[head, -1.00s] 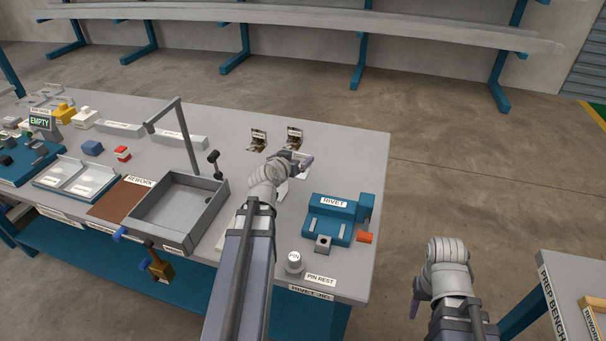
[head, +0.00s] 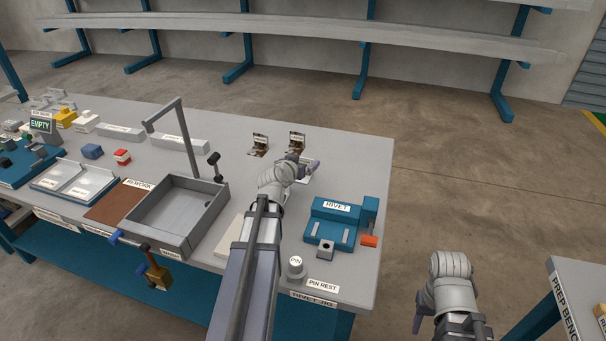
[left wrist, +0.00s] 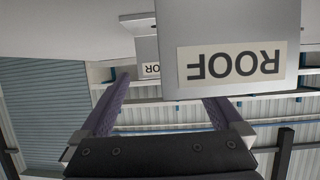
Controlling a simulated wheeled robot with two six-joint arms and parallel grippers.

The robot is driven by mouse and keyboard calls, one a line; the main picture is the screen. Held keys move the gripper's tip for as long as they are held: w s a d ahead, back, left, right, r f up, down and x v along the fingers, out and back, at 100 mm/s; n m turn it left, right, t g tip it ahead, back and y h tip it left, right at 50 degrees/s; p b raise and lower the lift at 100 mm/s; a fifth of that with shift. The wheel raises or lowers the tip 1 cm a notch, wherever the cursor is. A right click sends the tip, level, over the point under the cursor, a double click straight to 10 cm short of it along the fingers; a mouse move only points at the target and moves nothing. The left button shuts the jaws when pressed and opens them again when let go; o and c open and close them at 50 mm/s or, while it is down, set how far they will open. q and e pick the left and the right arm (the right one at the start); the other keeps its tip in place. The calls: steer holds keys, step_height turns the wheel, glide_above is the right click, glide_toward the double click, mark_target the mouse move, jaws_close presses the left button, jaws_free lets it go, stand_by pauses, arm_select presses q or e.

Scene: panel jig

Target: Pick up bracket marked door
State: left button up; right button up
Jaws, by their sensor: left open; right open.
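In the left wrist view, a plate marked ROOF (left wrist: 230,45) fills the upper right, its label upside down. Behind it to the left is a partly covered plate (left wrist: 147,48) whose label shows only "OR", consistent with DOOR. My left gripper (left wrist: 167,90) is open with its purple fingers apart, and nothing is visibly clamped. In the head view, two small brackets (head: 259,143) (head: 296,140) stand at the back of the bench; their labels are too small to read. My left gripper (head: 304,165) is just in front of the right one. My right gripper (head: 450,285) is open, off the bench.
A blue rivet jig (head: 338,220) stands right of my left arm, with a pin (head: 295,266) in front of it. A grey tray (head: 180,210) with an upright frame is to the left. The prep bench (head: 575,275) is at lower right.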

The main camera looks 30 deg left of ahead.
mark_target(304, 160)
arm_select(q)
steer(key=x, duration=0.3)
steer(key=shift+w+f+b, duration=0.1)
steer(key=shift+f+b, duration=0.05)
steer(key=shift+b, duration=0.25)
steer(key=c, duration=1.3)
